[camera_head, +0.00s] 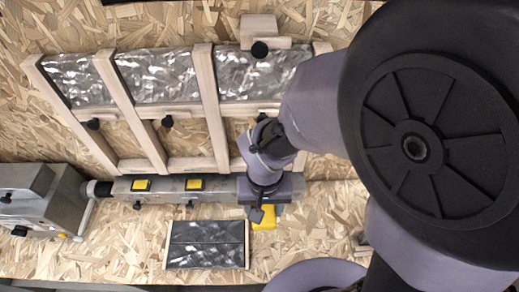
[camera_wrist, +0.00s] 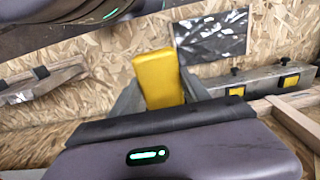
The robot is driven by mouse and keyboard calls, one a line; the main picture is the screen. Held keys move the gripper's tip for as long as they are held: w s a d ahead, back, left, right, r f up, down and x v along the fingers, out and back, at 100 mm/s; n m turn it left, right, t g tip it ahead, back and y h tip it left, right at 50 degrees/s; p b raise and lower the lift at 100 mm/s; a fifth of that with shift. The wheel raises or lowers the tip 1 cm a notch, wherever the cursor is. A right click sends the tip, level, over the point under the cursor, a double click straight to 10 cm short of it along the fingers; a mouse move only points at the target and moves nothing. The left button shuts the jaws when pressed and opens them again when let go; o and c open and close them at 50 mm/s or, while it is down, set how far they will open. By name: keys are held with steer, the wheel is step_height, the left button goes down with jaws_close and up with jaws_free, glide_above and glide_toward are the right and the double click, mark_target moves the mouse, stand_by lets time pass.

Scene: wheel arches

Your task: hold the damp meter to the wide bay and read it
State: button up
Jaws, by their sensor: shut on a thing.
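The yellow damp meter (camera_head: 264,222) is partly hidden under my gripper (camera_head: 262,210) in the head view. In the wrist view the yellow meter (camera_wrist: 157,78) sits between the two grey jaws, and my gripper (camera_wrist: 160,92) is shut on it. A pale wooden frame with several studs (camera_head: 208,95) divides the board into bays, with silver foil in their upper parts. The right-hand bay (camera_head: 255,75) looks the widest; my arm covers part of it. The meter is below this bay in the picture, past the metal rail, and looks apart from it. No reading shows.
A metal rail (camera_head: 165,188) with yellow squares runs along the frame's lower edge. A foil panel (camera_head: 206,244) lies left of the meter. A grey metal box (camera_head: 35,198) stands at the left. Dark knobs (camera_head: 94,124) stick out along the frame. Bare chipboard (camera_head: 120,245) lies lower left.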

steer(key=shift+w+d+r, duration=0.1)
steer(key=shift+w+d, duration=0.1)
steer(key=shift+w, duration=0.35)
steer(key=w+p, duration=0.2)
steer(key=w, duration=1)
steer(key=shift+d+p, duration=0.25)
steer(key=shift+p, duration=0.05)
steer(key=shift+w, duration=0.4)
steer(key=shift+s, duration=0.1)
steer(key=s+b, duration=0.3)
steer(key=s, duration=0.7)
steer(key=shift+a, duration=0.15)
steer(key=shift+w, duration=0.1)
stand_by(0.5)
